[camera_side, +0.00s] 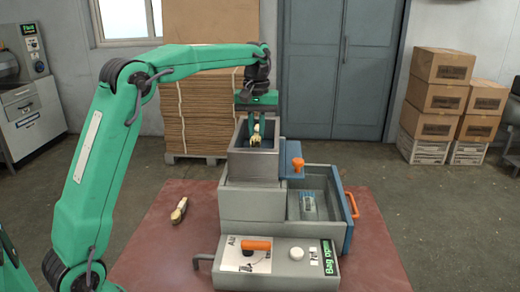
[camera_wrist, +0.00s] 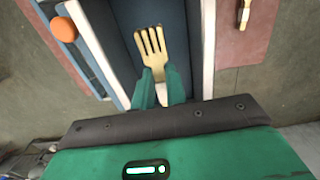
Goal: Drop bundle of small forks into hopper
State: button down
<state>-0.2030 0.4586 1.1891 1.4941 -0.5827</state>
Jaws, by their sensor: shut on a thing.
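My gripper (camera_side: 257,127) is shut on a bundle of small wooden forks (camera_side: 256,140), held upright with the tines down at the mouth of the hopper (camera_side: 238,150). In the wrist view the fork bundle (camera_wrist: 151,45) shows its tines between the green fingers (camera_wrist: 161,88), with the dark blue hopper interior around it. The hopper is the grey open-topped box on top of the machine. A second bundle (camera_side: 180,210) lies on the red table to the left of the machine.
An orange knob (camera_side: 297,164) stands right of the hopper. Below it is an open tray with an orange handle (camera_side: 351,204). The front panel has an orange lever (camera_side: 256,245) and a white knob (camera_side: 298,255). The red table (camera_side: 150,250) is mostly clear on the left.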

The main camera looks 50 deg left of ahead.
aim_at(256, 133)
jog(key=shift+f, duration=0.3)
jog(key=c, duration=1.4)
grip_release()
jog(key=shift+c, duration=0.2)
jog(key=shift+r, duration=0.1)
notch_tip(256, 133, up, 13)
jog(key=shift+s+r, duration=0.1)
